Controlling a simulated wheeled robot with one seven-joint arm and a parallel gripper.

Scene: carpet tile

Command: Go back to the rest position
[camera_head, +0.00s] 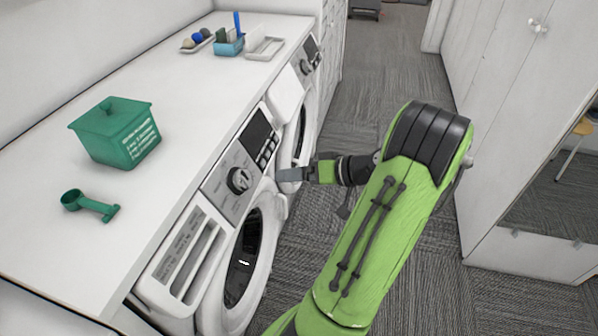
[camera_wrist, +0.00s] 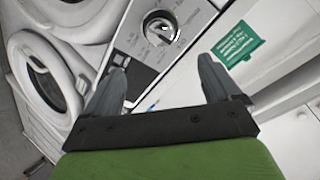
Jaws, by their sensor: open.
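My gripper (camera_head: 291,174) is at the end of my green arm, in front of the washing machines in the head view. Its two grey fingers show spread apart in the wrist view (camera_wrist: 160,88), with nothing between them. In the wrist view the machine's knob (camera_wrist: 160,27) lies just beyond the fingers. I cannot tell whether the gripper touches the machine.
A green lidded box (camera_head: 116,132) and a green scoop (camera_head: 90,205) lie on the white counter (camera_head: 160,85). A blue holder (camera_head: 229,44) and trays stand at its far end. White cabinets (camera_head: 500,75) flank the right side.

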